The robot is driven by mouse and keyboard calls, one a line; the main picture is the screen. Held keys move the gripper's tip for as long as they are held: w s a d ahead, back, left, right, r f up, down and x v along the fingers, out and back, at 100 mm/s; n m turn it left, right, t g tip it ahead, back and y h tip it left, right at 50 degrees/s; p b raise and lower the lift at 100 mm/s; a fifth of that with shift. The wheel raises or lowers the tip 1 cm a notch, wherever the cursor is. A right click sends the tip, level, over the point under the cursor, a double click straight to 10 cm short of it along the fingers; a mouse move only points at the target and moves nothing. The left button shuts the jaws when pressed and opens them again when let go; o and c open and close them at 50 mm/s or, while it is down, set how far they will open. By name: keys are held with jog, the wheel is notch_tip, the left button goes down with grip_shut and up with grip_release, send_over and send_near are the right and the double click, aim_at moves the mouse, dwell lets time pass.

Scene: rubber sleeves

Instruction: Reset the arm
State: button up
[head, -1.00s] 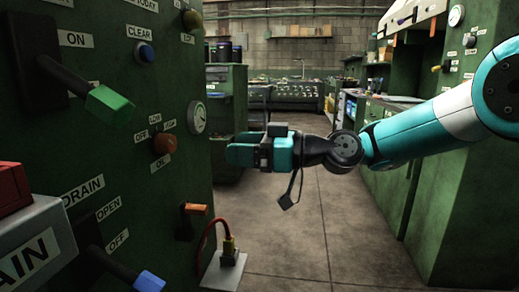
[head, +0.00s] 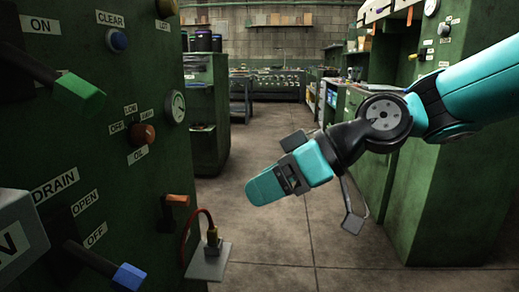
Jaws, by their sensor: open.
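My gripper (head: 264,186) is in the middle of the head view, at the end of my teal and black arm. It points left and slightly down, in the free space to the right of the green control panel (head: 96,150). It is open and holds nothing that I can see. The fingers show from the side, so one largely hides the other. It is apart from the panel and its controls.
The panel has a green-tipped lever (head: 78,94), a blue-tipped lever (head: 128,277), a red-brown knob (head: 142,134) and an orange-tipped switch (head: 177,200). A red cable runs to a plate (head: 208,261). Green cabinets stand right; the floor (head: 270,240) between is clear.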

jog(key=s+d+f+m+g+h, duration=0.1)
jog(key=s+d+f+m+h, duration=0.25)
jog(key=s+d, duration=0.4)
jog(key=s+d+f+m+h, duration=0.35)
jog(key=s+d, duration=0.25)
jog(key=s, duration=0.2)
notch_tip(320, 180, up, 28)
jog(key=p, duration=2.8)
jog(key=shift+s+d+n, duration=0.25)
jog(key=shift+d+n, duration=0.05)
jog(key=shift+d, duration=0.05)
jog(key=shift+f, duration=0.1)
